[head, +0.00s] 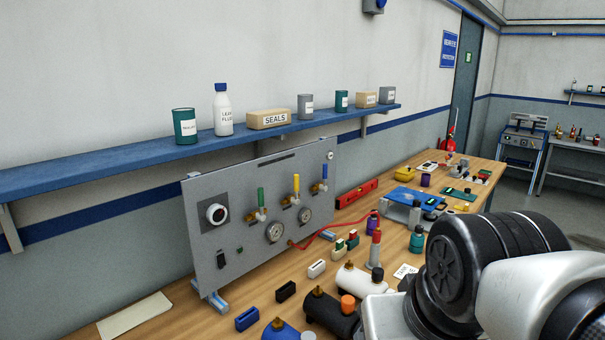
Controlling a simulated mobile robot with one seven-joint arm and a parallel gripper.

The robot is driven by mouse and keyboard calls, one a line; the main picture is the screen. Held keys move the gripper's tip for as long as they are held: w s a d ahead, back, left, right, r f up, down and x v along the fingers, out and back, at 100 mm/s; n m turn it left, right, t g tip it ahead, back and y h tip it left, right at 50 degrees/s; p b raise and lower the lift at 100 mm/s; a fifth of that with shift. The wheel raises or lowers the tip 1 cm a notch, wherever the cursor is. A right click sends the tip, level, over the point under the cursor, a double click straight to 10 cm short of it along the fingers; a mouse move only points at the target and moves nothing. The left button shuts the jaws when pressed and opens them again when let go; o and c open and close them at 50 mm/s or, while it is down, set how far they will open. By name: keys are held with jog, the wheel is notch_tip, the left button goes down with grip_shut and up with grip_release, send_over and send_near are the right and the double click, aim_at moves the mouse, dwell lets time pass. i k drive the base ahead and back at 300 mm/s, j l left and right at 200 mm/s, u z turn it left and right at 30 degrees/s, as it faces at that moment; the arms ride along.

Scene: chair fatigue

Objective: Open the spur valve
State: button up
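A grey upright panel (240,178) stands on the wooden bench against the wall. It carries three small valves in a row: one with a green lever (261,197), one with a yellow lever (296,183) and one with a blue lever (325,171). All three levers point upward. I cannot read any label, so I cannot tell which is the spur valve. Two round gauges (275,231) sit below the levers, and a round white-rimmed knob (216,214) is at the left. My arm fills the lower right, apart from the panel; my gripper is not in view.
The bench (146,323) holds several cylinders and blocks in front of the panel, including a black cylinder (330,314). A red hose (335,230) runs from the panel. A blue shelf (95,170) with bottles, cans and boxes hangs above.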

aim_at(325, 176)
jog(key=i+l, duration=0.15)
jog(key=l, duration=0.2)
jog(key=i+l+u, duration=0.15)
jog(key=l, duration=0.25)
jog(key=i+l, duration=0.1)
jog(key=l, duration=0.25)
jog(key=i+l+u, duration=0.15)
jog(key=l, duration=0.25)
jog(key=i+l, duration=0.1)
jog(key=l, duration=0.3)
jog(key=u, duration=0.05)
